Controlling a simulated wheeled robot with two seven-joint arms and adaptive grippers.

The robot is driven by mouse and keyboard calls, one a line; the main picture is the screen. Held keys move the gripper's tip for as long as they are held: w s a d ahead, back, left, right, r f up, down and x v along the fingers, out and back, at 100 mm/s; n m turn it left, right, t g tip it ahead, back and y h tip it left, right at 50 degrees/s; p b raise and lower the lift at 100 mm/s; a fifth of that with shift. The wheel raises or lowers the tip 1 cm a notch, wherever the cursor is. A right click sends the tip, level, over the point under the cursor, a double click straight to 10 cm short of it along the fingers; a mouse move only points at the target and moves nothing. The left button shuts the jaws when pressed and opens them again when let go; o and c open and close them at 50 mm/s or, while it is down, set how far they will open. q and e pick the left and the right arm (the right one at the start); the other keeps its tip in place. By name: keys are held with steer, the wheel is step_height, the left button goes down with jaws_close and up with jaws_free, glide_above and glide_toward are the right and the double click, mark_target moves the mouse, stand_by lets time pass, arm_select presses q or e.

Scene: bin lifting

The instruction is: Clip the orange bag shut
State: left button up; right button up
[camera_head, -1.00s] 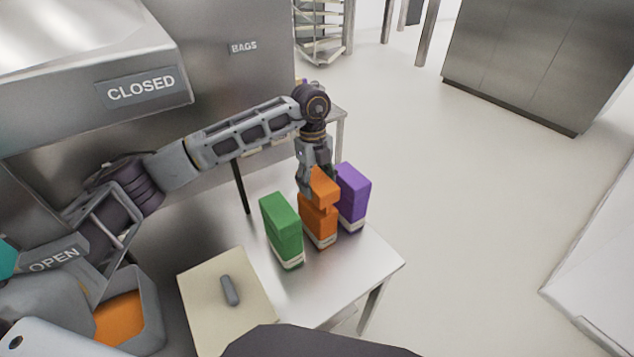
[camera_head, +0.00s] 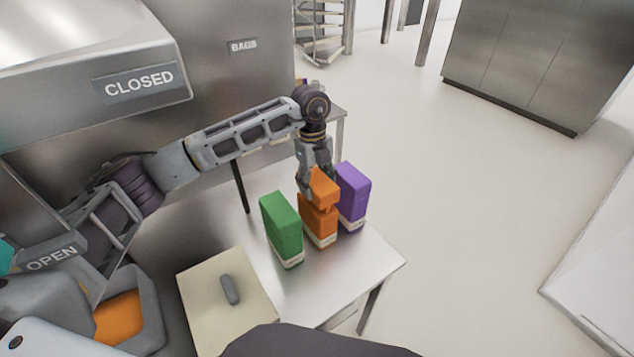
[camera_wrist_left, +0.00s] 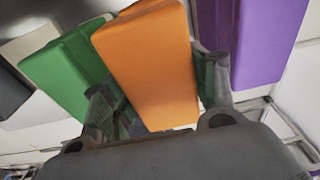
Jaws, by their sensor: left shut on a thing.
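The orange bag (camera_head: 318,223) stands upright on the steel table between a green bag and a purple bag. An orange block-shaped piece (camera_head: 322,186) sits at its top and looks offset from the lower part; I cannot tell whether it is a separate clip. My left gripper (camera_head: 316,183) comes down from above and is shut on the orange piece. In the left wrist view the orange piece (camera_wrist_left: 150,65) fills the space between the two fingers. The fingertips are partly hidden behind it. My right gripper is not in view.
The green bag (camera_head: 282,229) stands close on the left and the purple bag (camera_head: 353,194) close on the right. A cream board (camera_head: 205,300) with a grey handle lies at the table's front left. The table's right corner (camera_head: 385,262) is bare.

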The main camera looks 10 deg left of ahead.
arm_select(q)
steer(key=shift+f+b, duration=0.35)
steer(key=shift+f, duration=0.35)
stand_by(0.7)
steer(key=shift+f+b, duration=0.5)
steer(key=shift+f, duration=0.4)
stand_by(1.1)
steer(key=o, duration=1.2)
steer(key=o, duration=0.4)
steer(key=shift+c, duration=0.2)
steer(key=shift+r, duration=0.1)
